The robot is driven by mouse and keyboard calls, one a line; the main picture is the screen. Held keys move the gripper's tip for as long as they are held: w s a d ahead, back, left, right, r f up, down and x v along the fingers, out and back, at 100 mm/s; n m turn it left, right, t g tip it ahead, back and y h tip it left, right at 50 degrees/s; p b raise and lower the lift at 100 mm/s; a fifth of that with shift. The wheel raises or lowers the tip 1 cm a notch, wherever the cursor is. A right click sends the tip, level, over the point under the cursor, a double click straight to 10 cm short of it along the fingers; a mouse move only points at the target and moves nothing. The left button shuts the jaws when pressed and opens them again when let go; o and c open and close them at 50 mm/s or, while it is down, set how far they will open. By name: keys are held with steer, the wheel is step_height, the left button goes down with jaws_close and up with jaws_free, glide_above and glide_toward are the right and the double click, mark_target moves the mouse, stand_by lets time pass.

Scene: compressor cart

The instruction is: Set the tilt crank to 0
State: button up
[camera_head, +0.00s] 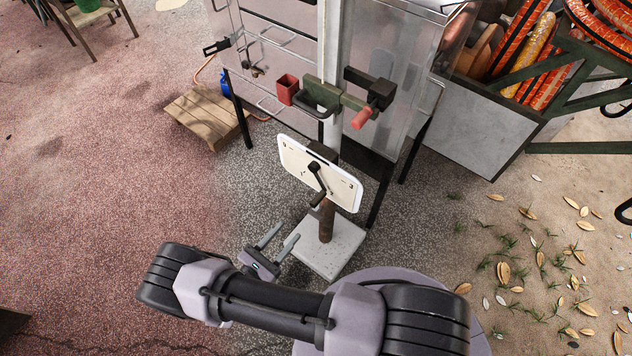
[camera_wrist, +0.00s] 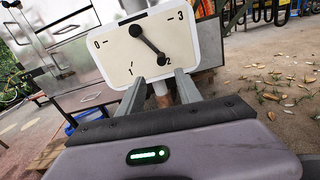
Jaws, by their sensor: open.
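The tilt crank (camera_head: 316,178) is a dark lever on a white rounded dial plate (camera_head: 345,190), which stands on a brown post. In the wrist view the crank (camera_wrist: 147,43) runs from its pivot at the upper middle of the plate (camera_wrist: 112,62) down to the right. Its knob end is beside the mark 2. The mark 0 is at the plate's left edge, 1 at lower left, 3 at upper right. My gripper (camera_head: 287,232) is open and empty, below and left of the plate. In the wrist view its fingers (camera_wrist: 160,84) point at the plate's lower edge, apart from the crank.
A pale square base (camera_head: 330,248) carries the post. Behind it stands a metal cabinet with a green bracket (camera_head: 318,96), a red cup (camera_head: 287,88) and a red-handled lever (camera_head: 363,117). A wooden pallet (camera_head: 207,117) lies at left. Open ground lies left of my gripper.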

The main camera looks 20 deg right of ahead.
mark_target(324, 192)
steer(key=b+x, duration=0.2)
steer(key=x, duration=1.4)
steer(key=shift+s+d+b, duration=0.1)
steer(key=shift+d+b, duration=0.05)
steer(key=shift+b, duration=0.15)
jaws_close()
stand_by(0.4)
